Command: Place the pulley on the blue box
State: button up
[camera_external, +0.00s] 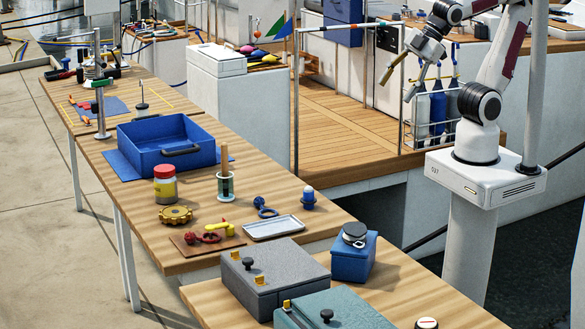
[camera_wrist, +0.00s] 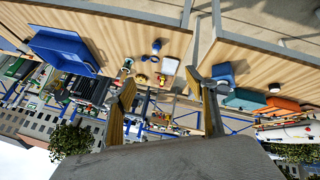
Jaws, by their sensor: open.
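A small blue box (camera_external: 350,266) stands on the near table, with a round black-and-silver part (camera_external: 354,234) on its top. The blue box also shows in the wrist view (camera_wrist: 224,69). A small blue fitting with a round eye (camera_external: 265,208) lies on the middle table and looks like the pulley, though I cannot be certain. A short blue knob-like part (camera_external: 308,198) stands to its right. My gripper (camera_external: 400,82) is open and empty, raised well away from the tables. Its two spread fingers show in the wrist view (camera_wrist: 166,92).
Grey (camera_external: 275,280) and teal (camera_external: 340,309) lidded boxes crowd the near table. A rack of bottles (camera_external: 432,112) stands below my gripper.

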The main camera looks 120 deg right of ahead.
jog(key=s+a+f+m+g+y, duration=0.1)
jog(key=s+a+f+m, duration=0.1)
jog(key=s, duration=0.6)
jog(key=shift+a+f+m, duration=0.2)
jog(key=shift+a+m, duration=0.4)
jog(key=shift+m, duration=0.5)
